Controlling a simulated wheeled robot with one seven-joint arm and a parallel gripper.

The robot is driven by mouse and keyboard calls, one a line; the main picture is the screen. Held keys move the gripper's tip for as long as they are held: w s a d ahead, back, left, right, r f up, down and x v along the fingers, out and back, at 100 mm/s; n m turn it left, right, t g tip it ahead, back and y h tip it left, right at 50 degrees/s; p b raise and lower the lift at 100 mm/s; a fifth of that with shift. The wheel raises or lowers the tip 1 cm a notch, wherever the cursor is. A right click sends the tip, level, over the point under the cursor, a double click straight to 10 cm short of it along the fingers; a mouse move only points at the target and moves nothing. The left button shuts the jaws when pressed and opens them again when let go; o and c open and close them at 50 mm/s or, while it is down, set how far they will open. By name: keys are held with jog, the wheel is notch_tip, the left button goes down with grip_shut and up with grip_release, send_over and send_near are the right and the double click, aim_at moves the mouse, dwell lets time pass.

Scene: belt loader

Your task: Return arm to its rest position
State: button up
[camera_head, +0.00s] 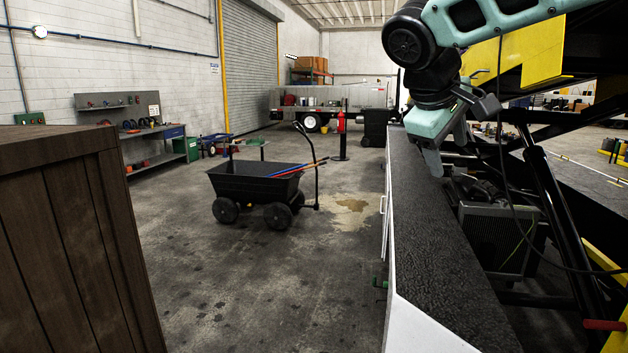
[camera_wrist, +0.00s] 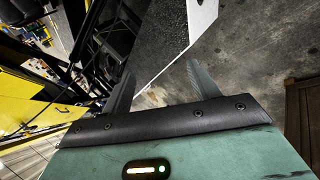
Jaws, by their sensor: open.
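My arm reaches in from the upper right in the head view, over the belt loader's dark, rough-topped deck (camera_head: 440,240). My gripper (camera_head: 434,163) hangs at the arm's end above the far part of this deck, pointing down. In the wrist view my gripper (camera_wrist: 160,85) shows two grey fingers spread wide apart with nothing between them. The dark deck (camera_wrist: 160,38) and its white side panel (camera_wrist: 203,16) lie beyond the fingers.
Close to my arm are a yellow loader beam (camera_head: 520,55), a black hydraulic cylinder (camera_head: 555,205) and loose cables. A brown wooden crate (camera_head: 70,240) stands at the near left. A black cart (camera_head: 257,185) stands mid-floor. Open concrete lies between crate and loader.

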jog(key=s+a+f+n+g+y+b, duration=0.15)
jog(key=s+a+f+y, duration=0.4)
jog(key=s+f, duration=0.8)
jog(key=s+a+f+g, duration=0.1)
jog(key=s+f, duration=0.5)
jog(key=s, duration=0.2)
jog(key=s+a+f+g, duration=0.1)
jog(key=s+f+g, duration=0.1)
jog(key=s+f, duration=0.4)
jog(key=s, duration=0.3)
jog(key=shift+a+f+m+b, duration=0.2)
jog(key=shift+f+m+b, duration=0.1)
jog(key=shift+m+b, duration=0.05)
jog(key=shift+r+g+y, duration=0.1)
jog(key=shift+g+y, duration=0.15)
